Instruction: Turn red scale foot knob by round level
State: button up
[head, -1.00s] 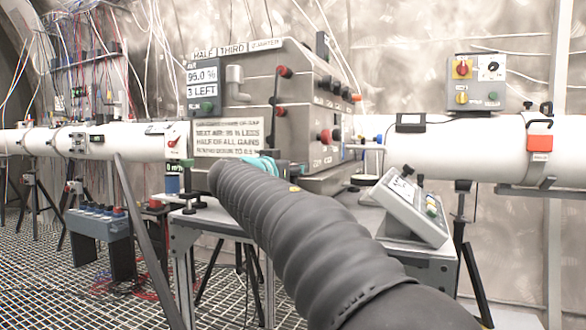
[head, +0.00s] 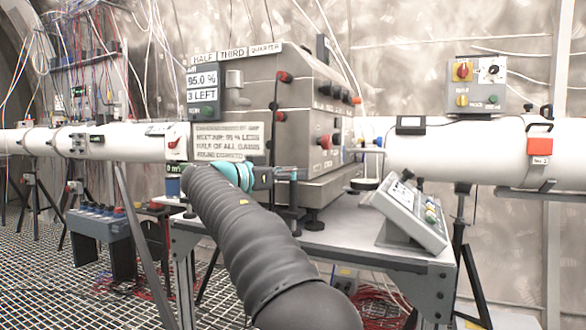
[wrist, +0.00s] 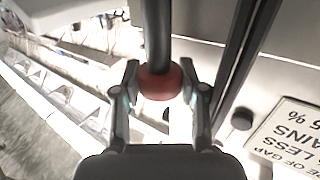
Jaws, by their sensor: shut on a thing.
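The scale looks to be the large grey steel box (head: 320,125) on the table, with a printed sign on its front. In the wrist view a round red knob (wrist: 160,82) sits around a dark upright rod. My gripper (wrist: 159,78) has one finger on each side of the knob and is shut on it. In the head view my gripper (head: 287,174) is at the lower front edge of the box. The knob is not distinct there. A black foot (head: 314,220) shows under the box. I cannot make out a round level for certain.
A sloped control panel (head: 410,212) stands on the table (head: 345,237), right of the box. A small round dish (head: 364,184) is between them. A white pipe (head: 450,150) runs behind. A dark bar (wrist: 245,60) passes close beside my gripper in the wrist view.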

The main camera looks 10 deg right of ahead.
jog(key=shift+r+m+g, duration=0.1)
jog(key=shift+m+g, duration=0.2)
jog(key=shift+g, duration=0.1)
jog(key=o, duration=1.2)
jog(key=shift+c, duration=0.2)
jog(key=v, duration=1.2)
